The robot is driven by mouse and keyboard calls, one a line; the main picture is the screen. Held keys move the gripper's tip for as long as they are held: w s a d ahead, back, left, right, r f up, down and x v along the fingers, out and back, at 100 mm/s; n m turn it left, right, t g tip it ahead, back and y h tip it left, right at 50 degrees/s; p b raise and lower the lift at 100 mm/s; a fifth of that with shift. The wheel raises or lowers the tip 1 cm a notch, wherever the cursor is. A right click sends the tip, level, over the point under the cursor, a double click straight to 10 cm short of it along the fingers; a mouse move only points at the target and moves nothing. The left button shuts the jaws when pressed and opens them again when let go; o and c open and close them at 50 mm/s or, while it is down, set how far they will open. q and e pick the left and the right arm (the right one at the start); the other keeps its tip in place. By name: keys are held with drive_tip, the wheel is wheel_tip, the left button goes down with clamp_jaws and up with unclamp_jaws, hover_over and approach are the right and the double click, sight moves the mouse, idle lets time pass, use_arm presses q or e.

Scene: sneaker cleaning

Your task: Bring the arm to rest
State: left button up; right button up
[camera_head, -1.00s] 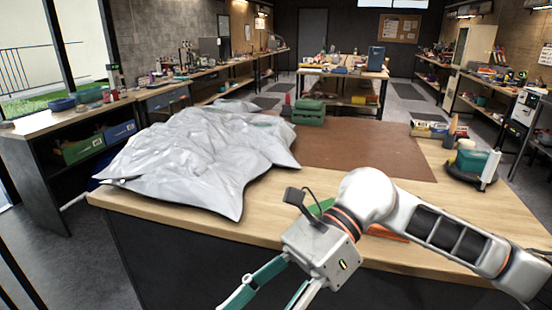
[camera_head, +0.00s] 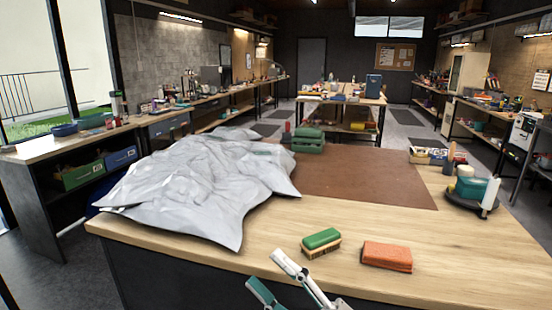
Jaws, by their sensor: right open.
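The rest of my right arm is out of the frame. My left gripper is not in view. A green-topped brush (camera_head: 321,240) and an orange sponge block (camera_head: 387,256) lie on the bench's front part, to the right of the fingers.
A crumpled grey sheet (camera_head: 200,185) covers the bench's left side. A brown mat (camera_head: 365,180) lies bare behind the brush and sponge. A green box (camera_head: 308,140) stands at the back. A round holder with a bottle (camera_head: 490,198) and small boxes stand at the right.

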drive_tip(key=d+f+m+t+h, duration=0.2)
drive_tip(key=d+f+m+h, duration=0.5)
drive_tip(key=f, duration=0.5)
drive_tip(key=d+f+m+t+h, duration=0.1)
drive_tip(key=d+f+m+h, duration=0.4)
drive_tip(key=f+m+h, duration=0.5)
drive_tip(key=s+d+f+m+g, duration=0.2)
drive_tip(key=s+d+f, duration=0.2)
drive_tip(key=s+f, duration=0.3)
drive_tip(key=s+d+f+m+g, duration=0.3)
drive_tip(key=s+d+f, duration=0.2)
drive_tip(key=f, duration=0.8)
drive_tip(key=s, duration=0.2)
drive_tip(key=shift+s+m+h, duration=0.3)
drive_tip(key=shift+h, duration=0.1)
